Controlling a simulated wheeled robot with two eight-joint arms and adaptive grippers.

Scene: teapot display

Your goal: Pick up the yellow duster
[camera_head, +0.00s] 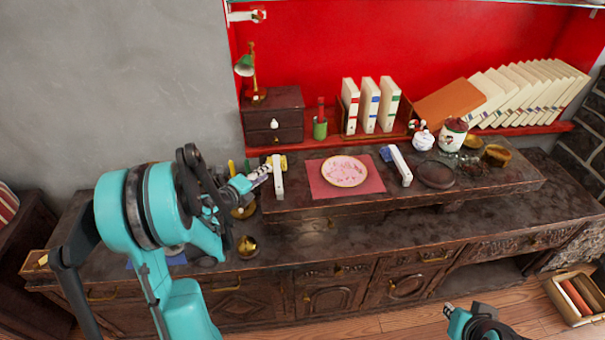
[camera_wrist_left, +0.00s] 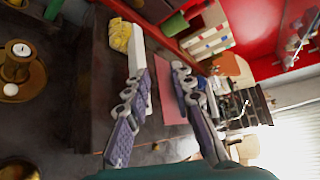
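The yellow duster has a yellow head and a white handle (camera_head: 278,178) and lies on the raised shelf of the dark cabinet, left of the pink mat. In the left wrist view its yellow head (camera_wrist_left: 120,36) shows at the upper left. My left gripper (camera_head: 262,173) is just left of the handle in the head view. In the wrist view its two fingers (camera_wrist_left: 160,72) are apart, and one overlaps the lower handle; I cannot tell whether they touch. My right gripper (camera_head: 455,312) is at the bottom right, away from the cabinet, and its fingers are too unclear to judge.
A pink plate (camera_head: 345,171) sits on the mat (camera_head: 318,184). A similar white-handled duster with a blue head (camera_head: 401,166) lies right of it. A small drawer box (camera_head: 274,117) and upright books (camera_head: 368,105) stand behind. Brass bowls (camera_head: 247,246) are near the left arm.

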